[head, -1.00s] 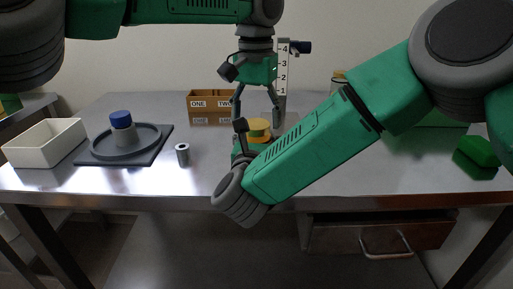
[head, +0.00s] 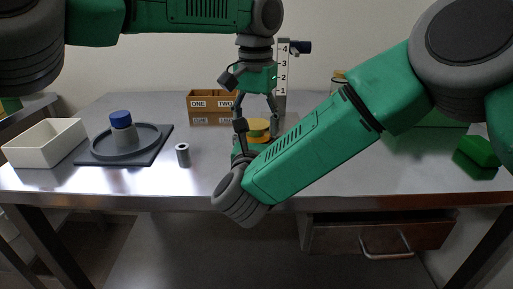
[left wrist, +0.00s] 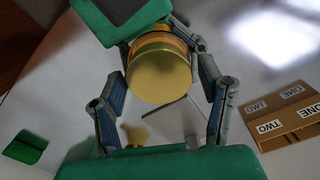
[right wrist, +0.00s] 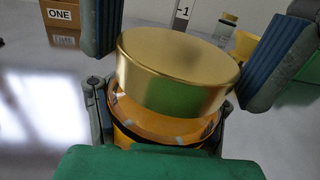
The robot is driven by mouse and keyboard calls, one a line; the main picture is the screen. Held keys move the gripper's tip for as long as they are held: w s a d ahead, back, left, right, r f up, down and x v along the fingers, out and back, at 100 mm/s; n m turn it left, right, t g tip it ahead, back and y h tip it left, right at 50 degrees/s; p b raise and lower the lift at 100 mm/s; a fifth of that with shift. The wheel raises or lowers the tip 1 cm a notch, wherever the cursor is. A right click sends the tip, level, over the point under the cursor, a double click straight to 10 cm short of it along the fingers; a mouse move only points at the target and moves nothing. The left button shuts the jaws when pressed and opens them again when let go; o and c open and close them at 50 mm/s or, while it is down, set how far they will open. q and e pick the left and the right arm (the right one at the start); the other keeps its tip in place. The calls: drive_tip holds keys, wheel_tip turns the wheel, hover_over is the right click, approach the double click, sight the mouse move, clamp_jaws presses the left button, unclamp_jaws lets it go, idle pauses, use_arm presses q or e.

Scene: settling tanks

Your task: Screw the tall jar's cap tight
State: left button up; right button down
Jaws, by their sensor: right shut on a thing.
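The tall jar has an amber body (right wrist: 165,128) and a wide gold cap (right wrist: 178,75), which sits on its top and looks slightly tilted in the right wrist view. The cap also shows in the head view (head: 257,127) and from above in the left wrist view (left wrist: 160,75). My right gripper (right wrist: 163,112) is shut on the jar body below the cap; in the head view my forearm hides most of it. My left gripper (head: 257,118) points down over the jar. Its fingers are open on both sides of the cap, with gaps visible in the left wrist view.
A box labelled ONE and TWO (head: 205,104) and a numbered upright scale (head: 283,70) stand behind. At left are a white bin (head: 45,143), a grey tray (head: 153,139) with a blue-capped object (head: 121,121), and a metal cylinder (head: 183,155). A green block (head: 482,151) lies at right.

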idle(0.3)
use_arm(q)
wheel_tip(320, 180, up, 12)
drive_tip(key=shift+w, duration=0.2)
idle(0.4)
use_arm(e)
drive_tip(key=shift+c, duration=1.9)
unclamp_jaws()
drive_tip(key=s, duration=0.4)
drive_tip(key=s+a, duration=0.1)
drive_tip(key=s, duration=0.7)
drive_tip(key=shift+a, duration=0.3)
drive_tip(key=shift+f, duration=0.1)
